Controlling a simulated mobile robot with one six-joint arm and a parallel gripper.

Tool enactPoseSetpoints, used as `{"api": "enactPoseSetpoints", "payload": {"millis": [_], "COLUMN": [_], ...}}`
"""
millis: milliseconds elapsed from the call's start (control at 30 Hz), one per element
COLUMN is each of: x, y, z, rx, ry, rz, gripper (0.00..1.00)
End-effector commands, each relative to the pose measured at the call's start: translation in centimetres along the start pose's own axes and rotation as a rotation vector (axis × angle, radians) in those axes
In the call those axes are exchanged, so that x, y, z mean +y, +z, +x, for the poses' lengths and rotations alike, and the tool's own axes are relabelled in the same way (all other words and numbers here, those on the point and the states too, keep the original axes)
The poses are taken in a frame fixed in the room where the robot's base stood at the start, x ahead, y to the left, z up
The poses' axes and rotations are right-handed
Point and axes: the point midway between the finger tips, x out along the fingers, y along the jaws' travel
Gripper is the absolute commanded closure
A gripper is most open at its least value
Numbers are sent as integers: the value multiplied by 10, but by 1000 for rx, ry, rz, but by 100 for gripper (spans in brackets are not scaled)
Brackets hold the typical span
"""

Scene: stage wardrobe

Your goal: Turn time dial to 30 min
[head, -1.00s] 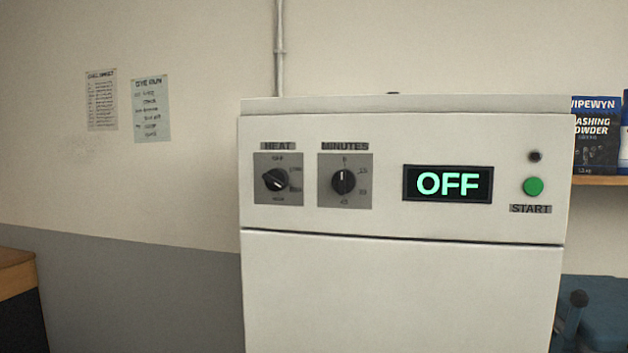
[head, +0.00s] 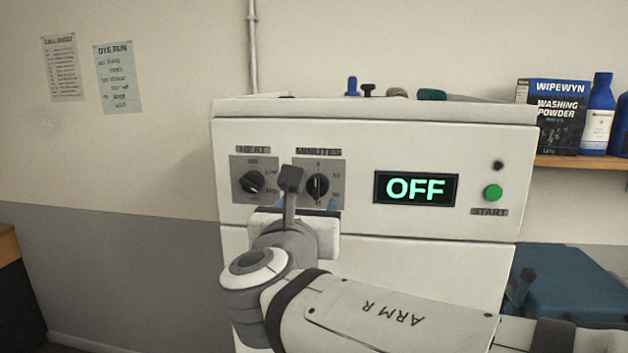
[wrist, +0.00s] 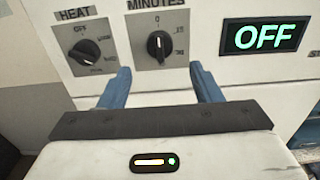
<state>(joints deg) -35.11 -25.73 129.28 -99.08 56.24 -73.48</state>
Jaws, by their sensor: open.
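The time dial (head: 317,185), a black knob on a grey plate labelled MINUTES, is on the front panel of a white machine (head: 365,290). It also shows in the wrist view (wrist: 158,45), with its white pointer line up near the 0 mark. My gripper (wrist: 162,78) is open and empty. Its two blue fingers are spread just below the time dial in the wrist view, apart from it. In the head view my wrist partly hides the plates' lower parts. The display (head: 416,188) reads OFF.
The heat dial (head: 252,183) is close left of the time dial, near my left finger. A green START button (head: 492,192) is at the panel's right. A shelf (head: 580,162) holds a washing powder box (head: 558,115) and bottles. Small items stand on the machine's top.

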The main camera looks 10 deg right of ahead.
Motion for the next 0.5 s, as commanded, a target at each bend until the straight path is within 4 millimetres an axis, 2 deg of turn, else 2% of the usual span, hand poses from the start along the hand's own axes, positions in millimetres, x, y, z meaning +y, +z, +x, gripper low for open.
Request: {"api": "enactPoseSetpoints", "payload": {"millis": [167,500], "x": [0,0], "y": [2,2], "z": [14,62], "rx": [-5,-2], "ry": [-1,-3], "rz": [-11,-8], "gripper": [42,42]}}
